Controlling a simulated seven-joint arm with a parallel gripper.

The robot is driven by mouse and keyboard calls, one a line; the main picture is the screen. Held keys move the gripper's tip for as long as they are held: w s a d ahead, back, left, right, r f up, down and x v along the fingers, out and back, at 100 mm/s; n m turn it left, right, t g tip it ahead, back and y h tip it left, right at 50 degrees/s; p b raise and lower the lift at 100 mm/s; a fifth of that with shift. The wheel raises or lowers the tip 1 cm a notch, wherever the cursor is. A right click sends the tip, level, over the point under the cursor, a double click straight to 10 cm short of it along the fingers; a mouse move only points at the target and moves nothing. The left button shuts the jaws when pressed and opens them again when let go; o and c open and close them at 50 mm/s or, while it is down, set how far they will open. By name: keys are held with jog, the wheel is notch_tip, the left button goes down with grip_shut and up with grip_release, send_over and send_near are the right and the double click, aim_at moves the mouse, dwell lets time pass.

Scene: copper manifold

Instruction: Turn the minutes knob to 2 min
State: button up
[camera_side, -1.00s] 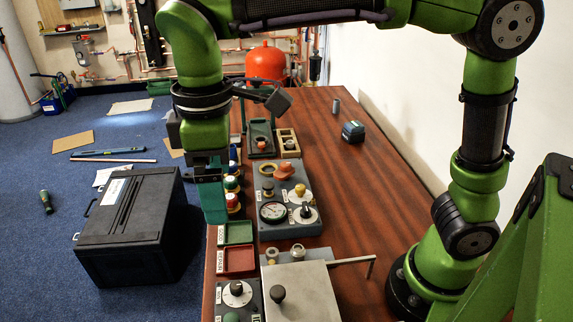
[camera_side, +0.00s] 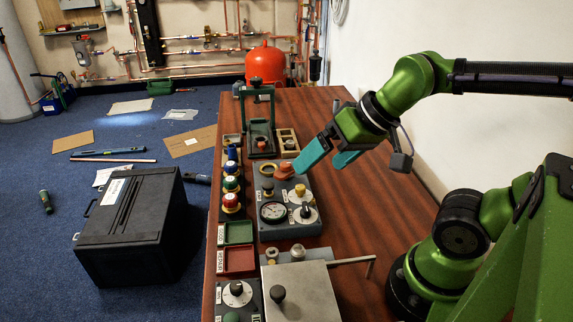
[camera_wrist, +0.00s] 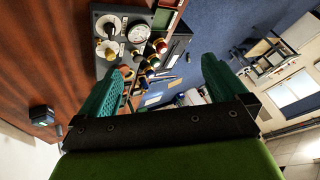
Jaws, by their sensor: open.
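A black knob on a white dial (camera_side: 237,289) sits on a small dark panel at the near left end of the bench in the side view. Another dark knob on a white dial (camera_side: 305,212) is on the grey gauge panel (camera_side: 292,232). The markings are too small to read, so I cannot tell which knob is for minutes or where either points. My gripper (camera_side: 326,163) is open and empty, in the air right of the gauge panel's far end. The wrist view shows its teal fingers apart (camera_wrist: 164,68), with the gauge panel (camera_wrist: 112,62) beyond them.
A grey box with a black knob (camera_side: 300,300) and a protruding rod (camera_side: 350,261) stands near the front. Green and red trays (camera_side: 238,258) and several coloured buttons (camera_side: 231,184) line the left edge. The right side of the wooden bench (camera_side: 350,225) is mostly clear.

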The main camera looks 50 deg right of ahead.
jog(key=shift+d+r, duration=0.25)
jog(key=shift+c, duration=1.1)
jog(key=a+n, duration=0.1)
jog(key=w+a+f+n+g, duration=0.1)
jog(key=a, duration=0.1)
jog(key=w+a+n+g, duration=0.1)
jog(key=a, duration=0.1)
jog(key=shift+w+f, duration=0.15)
jog(key=shift+f, duration=0.15)
jog(key=c, duration=0.6)
jog(key=n+g+h, duration=0.2)
jog(key=n+g, duration=0.3)
jog(key=n, duration=1.6)
send_over(236, 285)
notch_tip(236, 285, down, 2)
notch_tip(236, 285, down, 16)
jog(key=shift+f, duration=0.15)
grip_shut()
